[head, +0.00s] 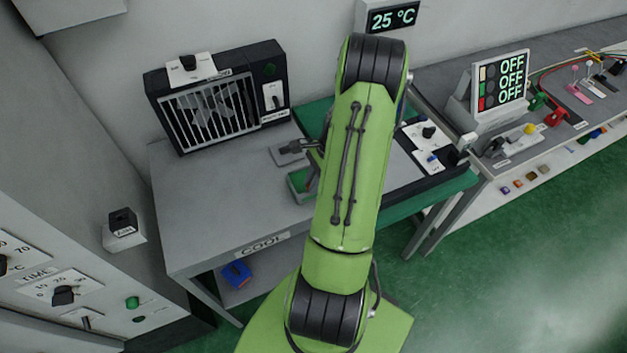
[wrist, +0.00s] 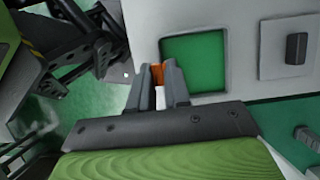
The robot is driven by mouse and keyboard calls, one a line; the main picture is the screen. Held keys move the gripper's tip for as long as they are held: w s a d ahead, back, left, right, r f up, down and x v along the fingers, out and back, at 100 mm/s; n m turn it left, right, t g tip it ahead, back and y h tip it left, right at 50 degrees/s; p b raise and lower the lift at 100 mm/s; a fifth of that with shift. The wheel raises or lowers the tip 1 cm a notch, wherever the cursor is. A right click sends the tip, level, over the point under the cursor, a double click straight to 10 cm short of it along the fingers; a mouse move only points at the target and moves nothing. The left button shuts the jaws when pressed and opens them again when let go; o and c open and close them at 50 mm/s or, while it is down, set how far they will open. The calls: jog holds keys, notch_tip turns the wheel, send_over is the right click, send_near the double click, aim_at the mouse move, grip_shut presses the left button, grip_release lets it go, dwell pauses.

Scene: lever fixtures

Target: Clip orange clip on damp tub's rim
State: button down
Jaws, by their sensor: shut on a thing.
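My gripper (wrist: 158,70) is shut on the orange clip (wrist: 157,75), a small piece between the fingertips in the wrist view. Only a little of the clip shows; the fingers cover the rest. A small open box with a green inside and grey rim (head: 291,188) stands on the table beside my arm in the head view; it may be the damp tub, but no label is readable. In the wrist view a green square (wrist: 193,62) in a pale surface lies just right of the fingertips; I cannot tell if it is the tub. My arm hides my gripper in the head view.
A fan box with a grille (head: 208,105) stands at the table's back left. The table (head: 210,215) bears a COOL label, and its front left is clear. A display (head: 500,82) reading OFF stands at the right. A knob plate (wrist: 285,52) shows in the wrist view.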

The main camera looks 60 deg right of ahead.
jog(key=shift+f, duration=0.3)
jog(key=c, duration=0.5)
grip_release()
jog(key=shift+r, duration=0.1)
jog(key=shift+r+p, duration=3)
jog(key=shift+r, duration=0.5)
jog(key=shift+f, duration=0.1)
